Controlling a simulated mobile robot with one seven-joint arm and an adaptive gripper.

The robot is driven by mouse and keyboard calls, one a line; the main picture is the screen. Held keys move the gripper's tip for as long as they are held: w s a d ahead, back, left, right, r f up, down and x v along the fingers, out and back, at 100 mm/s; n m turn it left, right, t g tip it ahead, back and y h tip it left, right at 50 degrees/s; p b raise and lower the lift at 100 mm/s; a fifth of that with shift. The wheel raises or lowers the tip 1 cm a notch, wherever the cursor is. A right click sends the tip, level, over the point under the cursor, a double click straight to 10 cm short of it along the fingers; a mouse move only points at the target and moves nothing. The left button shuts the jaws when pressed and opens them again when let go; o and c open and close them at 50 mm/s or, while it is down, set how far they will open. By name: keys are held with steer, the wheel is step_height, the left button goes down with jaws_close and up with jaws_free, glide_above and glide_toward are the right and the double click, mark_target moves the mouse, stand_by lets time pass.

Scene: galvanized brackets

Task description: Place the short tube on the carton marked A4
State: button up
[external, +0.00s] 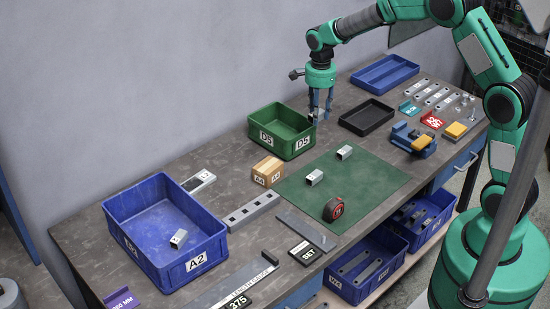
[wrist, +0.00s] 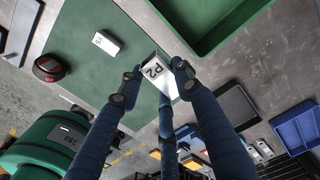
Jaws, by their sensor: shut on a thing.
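The carton marked A4 (external: 265,173) is a small tan box on the table, left of the green mat. My gripper (external: 318,116) is above the table by the right corner of the green bin, behind and right of the carton. In the wrist view my gripper (wrist: 155,84) is shut on a short, pale metal tube (wrist: 158,68) with a dark label that seems to include a 2. The tube is tilted in that picture, and the fingers hide part of it. The carton does not show in the wrist view.
The green bin D5 (external: 264,136) stands close to my gripper. Similar metal pieces (external: 314,178) (external: 344,152) and a red tape measure (external: 333,209) lie on the green mat (external: 374,184). A black tray (external: 367,117) is to the right. A slotted bar (external: 250,212) lies near the carton.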

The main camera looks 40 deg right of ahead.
steer(key=s+a+p, duration=0.2)
steer(key=s+a, duration=1.1)
steer(key=a, duration=0.3)
steer(key=shift+n, duration=0.3)
steer(key=f, duration=0.5)
steer(key=shift+w+a+f, duration=0.1)
steer(key=shift+w+f, duration=0.05)
steer(key=shift+w, duration=0.05)
steer(key=shift+w, duration=0.1)
steer(key=b, duration=0.2)
glide_above(269, 166)
steer(key=shift+f, duration=0.7)
steer(key=shift+f+b, duration=0.4)
steer(key=shift+f, duration=1.4)
steer(key=shift+f, duration=0.1)
